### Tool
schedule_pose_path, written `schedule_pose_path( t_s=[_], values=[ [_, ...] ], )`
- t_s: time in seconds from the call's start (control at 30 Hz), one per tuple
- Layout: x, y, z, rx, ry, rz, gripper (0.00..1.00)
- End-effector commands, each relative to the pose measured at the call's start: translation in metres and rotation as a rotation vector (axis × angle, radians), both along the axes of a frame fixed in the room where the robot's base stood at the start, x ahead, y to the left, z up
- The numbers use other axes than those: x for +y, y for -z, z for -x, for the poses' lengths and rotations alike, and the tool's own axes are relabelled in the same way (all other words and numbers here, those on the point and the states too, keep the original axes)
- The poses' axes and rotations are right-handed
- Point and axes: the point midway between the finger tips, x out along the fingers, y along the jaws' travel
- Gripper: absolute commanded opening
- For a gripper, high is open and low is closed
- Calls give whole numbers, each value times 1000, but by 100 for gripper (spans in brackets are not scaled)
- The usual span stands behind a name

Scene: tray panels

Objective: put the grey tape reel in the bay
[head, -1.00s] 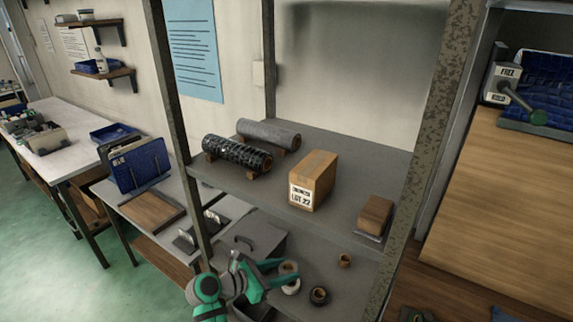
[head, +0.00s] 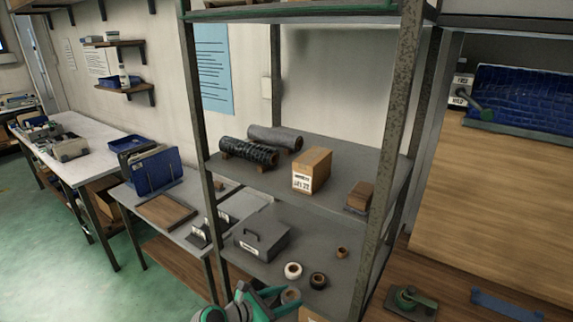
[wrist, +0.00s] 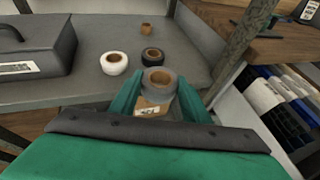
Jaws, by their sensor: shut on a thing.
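The grey tape reel (wrist: 158,77), with a brown core, is between the green fingers of my gripper (wrist: 158,84) in the wrist view. My gripper is shut on it. In the head view the reel (head: 290,296) shows partly between the fingers of my gripper (head: 284,297), at the front of the lower shelf. A white reel (head: 293,271) and a black reel (head: 318,280) stand on that shelf behind it. No spot is clearly marked as the bay, so I cannot tell which one it is.
A grey box with a handle (head: 262,240) and a small brown reel (head: 341,253) stand on the lower shelf. A cardboard box (wrist: 152,107) shows below the held reel. Metal posts (head: 388,150) flank the shelves. The upper shelf holds rolls (head: 248,153) and a carton (head: 311,170).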

Motion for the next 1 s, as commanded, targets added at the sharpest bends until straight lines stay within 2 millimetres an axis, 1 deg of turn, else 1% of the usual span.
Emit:
schedule_pose_path(
  t_s=[0.03, 0.23, 0.37, 0.47, 0.5, 0.57, 0.6, 0.67, 0.7, 0.8, 0.9, 1.0],
  values=[
    [1, 8, 1, 2, -23, 1, 21],
    [3, 39, 1, 3, -122, 2, 21],
    [5, 68, 4, 5, -210, 1, 21],
    [8, 98, 10, 7, -304, 1, 21],
    [8, 111, 14, 8, -344, 0, 21],
    [10, 130, 21, 8, -408, 0, 21],
    [11, 142, 26, 7, -449, 1, 21],
    [12, 160, 35, 8, -509, 0, 21],
    [13, 171, 42, 8, -551, -1, 21],
    [13, 197, 62, 7, -649, 0, 21],
    [11, 216, 85, 6, -737, -2, 21],
    [9, 229, 107, 3, -810, -2, 21]
  ],
)
